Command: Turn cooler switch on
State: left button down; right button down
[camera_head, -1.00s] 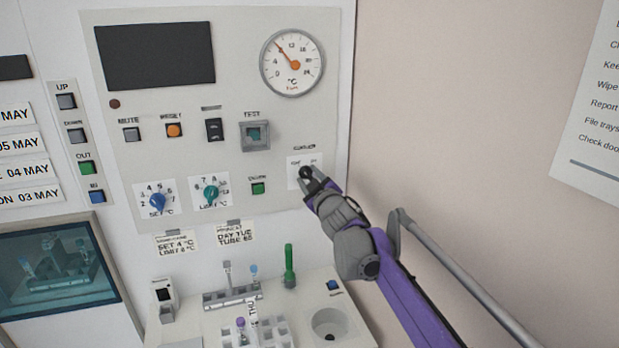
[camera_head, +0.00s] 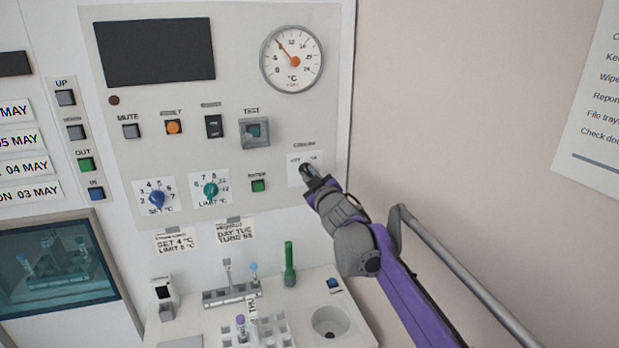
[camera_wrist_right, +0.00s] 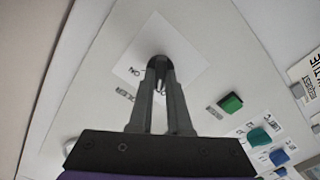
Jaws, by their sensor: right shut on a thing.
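The cooler switch is a dark knob on a white plate (camera_head: 294,167) at the panel's lower right, with small lettering above it. My right gripper (camera_head: 308,172) reaches in from the lower right and is shut on the knob, mostly hiding it in the head view. In the right wrist view the knob (camera_wrist_right: 160,62) shows between the nearly parallel fingertips (camera_wrist_right: 160,78), with part of the lettering on the plate beside it. Which way the knob points cannot be told. My left gripper is out of view.
A green button (camera_head: 258,186) and a teal limit dial (camera_head: 211,190) sit left of the switch. A temperature gauge (camera_head: 292,60) is above. Below, a shelf holds a tube rack (camera_head: 230,294) and a green tube (camera_head: 289,265). A grey rail runs at the lower right.

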jog(key=m+b, duration=0.2)
jog(key=m, duration=0.1)
jog(key=shift+f, duration=0.2)
jog(key=m+b, duration=0.1)
jog(key=m, duration=0.2)
jog(key=shift+d+m+b, duration=0.1)
jog(key=shift+m+b, duration=0.2)
jog(key=shift+m, duration=0.1)
jog(key=m+b, duration=0.1)
jog(key=m, duration=0.3)
jog(key=shift+r, duration=0.1)
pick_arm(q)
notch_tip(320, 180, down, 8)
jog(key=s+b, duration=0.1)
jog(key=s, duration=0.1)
pick_arm(e)
jog(key=shift+m, duration=2)
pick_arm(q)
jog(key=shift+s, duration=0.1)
pick_arm(e)
jog(key=c, duration=0.9)
grip_release()
jog(key=shift+o, duration=0.2)
jog(key=shift+s+d, duration=0.1)
